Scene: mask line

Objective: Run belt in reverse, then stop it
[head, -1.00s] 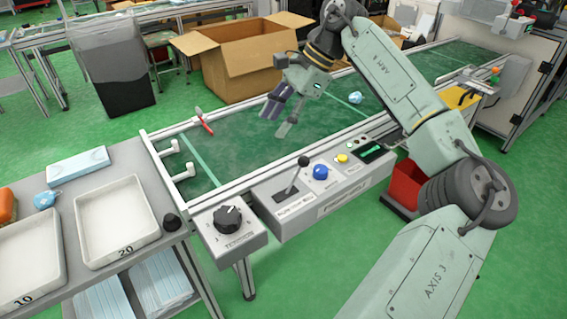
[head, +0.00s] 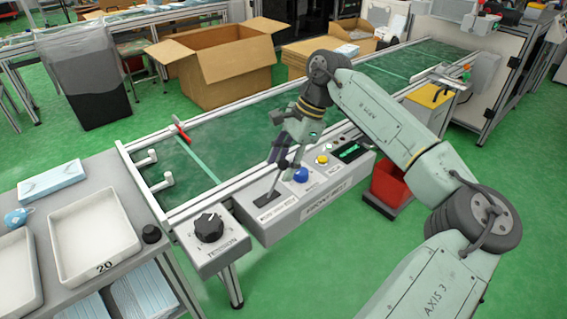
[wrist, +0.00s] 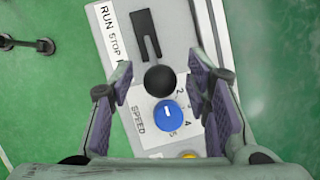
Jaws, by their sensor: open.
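The control box (head: 318,197) is fixed along the near side of the green belt (head: 240,132). Its black lever (head: 269,191) rises from a slot beside the RUN and STOP label; its ball knob (wrist: 160,79) shows in the wrist view. I cannot tell which position the lever is in. My gripper (head: 281,158) is open above the lever. In the wrist view, my gripper (wrist: 162,95) has its fingers on either side of the knob, with gaps visible. The blue speed dial (wrist: 167,112) is just below the knob in that view.
A yellow button (head: 322,160) and lit display (head: 348,151) are right of the blue dial. The tension knob box (head: 212,240) stands left. White trays (head: 92,235) sit on the left table.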

